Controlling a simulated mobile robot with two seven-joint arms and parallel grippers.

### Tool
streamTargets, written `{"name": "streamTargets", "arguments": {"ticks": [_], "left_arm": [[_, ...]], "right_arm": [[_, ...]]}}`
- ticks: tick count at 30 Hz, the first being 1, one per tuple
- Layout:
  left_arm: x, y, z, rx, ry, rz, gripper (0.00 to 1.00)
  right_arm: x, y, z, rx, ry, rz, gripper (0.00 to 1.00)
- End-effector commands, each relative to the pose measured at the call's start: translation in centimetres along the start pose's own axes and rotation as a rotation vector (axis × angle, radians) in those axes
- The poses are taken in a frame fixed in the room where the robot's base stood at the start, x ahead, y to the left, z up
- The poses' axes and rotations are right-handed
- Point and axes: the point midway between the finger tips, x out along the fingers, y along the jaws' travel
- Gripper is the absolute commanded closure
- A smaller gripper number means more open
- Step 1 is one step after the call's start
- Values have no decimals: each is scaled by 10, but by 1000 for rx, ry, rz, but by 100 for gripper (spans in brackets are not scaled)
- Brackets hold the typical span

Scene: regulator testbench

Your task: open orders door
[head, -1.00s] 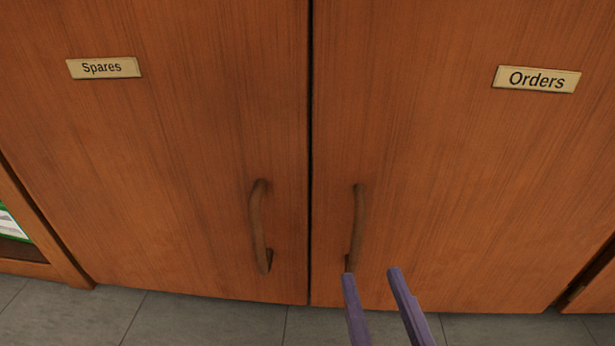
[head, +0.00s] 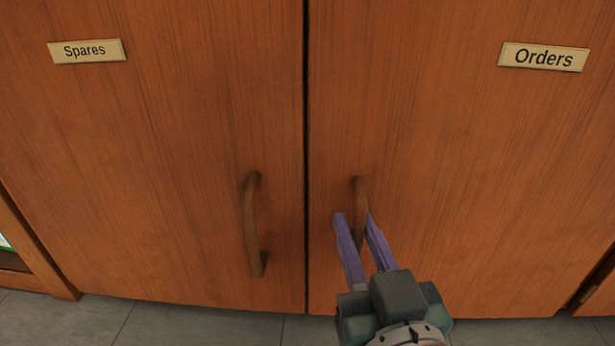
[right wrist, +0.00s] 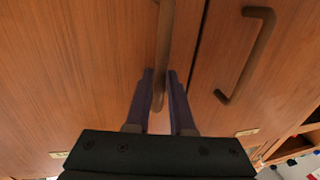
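The Orders door (head: 470,180) is a closed wooden cabinet door with an "Orders" label (head: 543,57) at its upper right. Its brown vertical handle (head: 359,190) is near the door's left edge. My right gripper (head: 354,215) is open at the handle, one purple finger on each side of it. The right wrist view also shows the handle (right wrist: 164,45) running down between the two fingers (right wrist: 160,76). I cannot tell whether either finger touches it. The handle's lower part is partly hidden by the gripper in the head view. My left gripper is not in view.
The Spares door (head: 150,170), with its own handle (head: 251,225), is shut just left of the Orders door, across a narrow dark seam. Grey tiled floor (head: 190,322) lies below. An open wooden shelf (head: 30,255) is at the far left.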

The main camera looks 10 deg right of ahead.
Motion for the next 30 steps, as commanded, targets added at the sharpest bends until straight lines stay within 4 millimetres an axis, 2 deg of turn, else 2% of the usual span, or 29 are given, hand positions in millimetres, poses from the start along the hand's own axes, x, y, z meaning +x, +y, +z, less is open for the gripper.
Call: {"name": "streamTargets", "arguments": {"ticks": [1, 5, 30], "left_arm": [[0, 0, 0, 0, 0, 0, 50], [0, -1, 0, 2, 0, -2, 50], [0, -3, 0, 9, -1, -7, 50]], "right_arm": [[0, 0, 0, 0, 0, 0, 86], [0, 0, 0, 0, -1, 0, 100], [0, 0, 1, 0, -2, 0, 100]]}}
